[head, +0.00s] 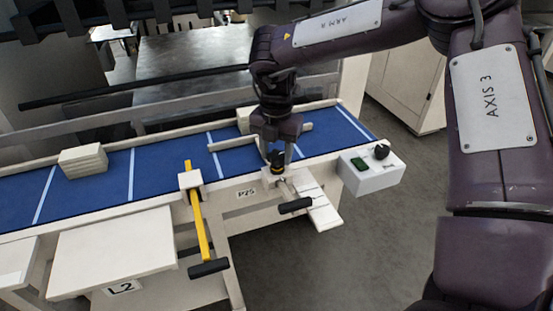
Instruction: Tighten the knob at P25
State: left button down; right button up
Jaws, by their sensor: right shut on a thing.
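The P25 label (246,193) is on the front rail of the blue conveyor. Just right of it, a small dark knob with a yellow band (277,168) stands on a bracket at the rail. My right gripper (278,155) comes down from above and is shut on this knob, its fingers partly hiding it. A black handle (296,205) sticks out below the bracket. My left gripper is not in view.
A yellow bar (196,215) with a black end slants down from a clamp left of P25. A white box with a green button and black dial (372,176) sits at right. A pale stack (83,160) lies on the blue belt (105,185). A white shelf (110,250) marked L2 juts out at front left.

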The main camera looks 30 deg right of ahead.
jog(key=m+b, duration=0.2)
jog(key=m, duration=0.1)
jog(key=shift+w+f+b, duration=0.15)
jog(key=shift+b, duration=0.15)
jog(key=shift+m+b, duration=0.6)
jog(key=shift+m, duration=0.2)
jog(key=m, duration=0.2)
jog(key=m+b, duration=0.2)
jog(key=m, duration=0.1)
jog(key=shift+w+r+m, duration=0.25)
jog(key=shift+m, duration=0.05)
jog(key=m+b, duration=0.2)
jog(key=m, duration=0.3)
jog(key=shift+w+d+r, duration=0.1)
jog(key=m+b, duration=0.1)
jog(key=m, duration=0.3)
jog(key=shift+r, duration=0.1)
jog(key=shift+m, duration=0.4)
jog(key=o, duration=1)
